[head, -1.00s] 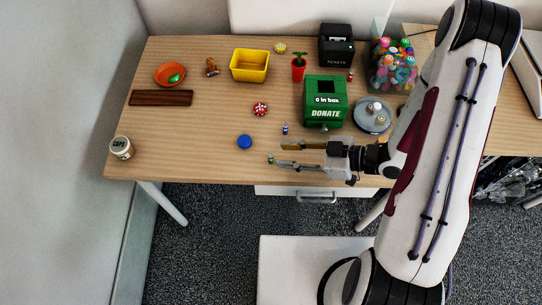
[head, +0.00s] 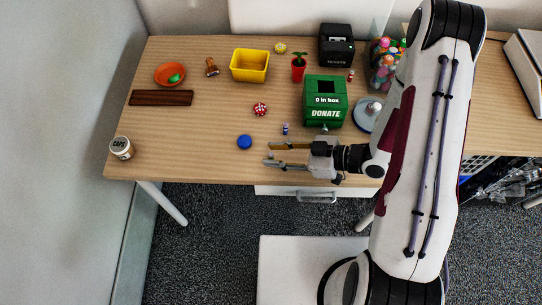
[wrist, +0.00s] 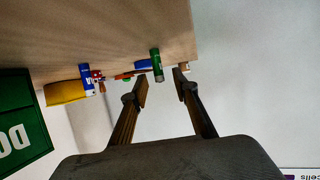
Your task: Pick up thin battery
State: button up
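Two small batteries show in the wrist view. A slim green battery (wrist: 157,65) stands on the table just beyond my fingertips, roughly in line with the gap between them. A blue-and-white battery (wrist: 87,79) stands farther to the left and looks thicker; in the head view it is a small blue upright shape (head: 285,128) behind my gripper. My gripper (head: 269,154) is low over the front of the table, pointing left. Its fingers (wrist: 160,88) are spread apart with nothing between them. The green battery is hard to make out at the fingertips in the head view.
A blue round object (head: 244,142) lies left of my gripper, with a red spotted object (head: 260,109) behind it. The green donation box (head: 324,112) stands behind my gripper. A caps jar (head: 121,148) is at the left edge. The table's front edge is close by.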

jog(key=shift+x, duration=0.8)
grip_shut()
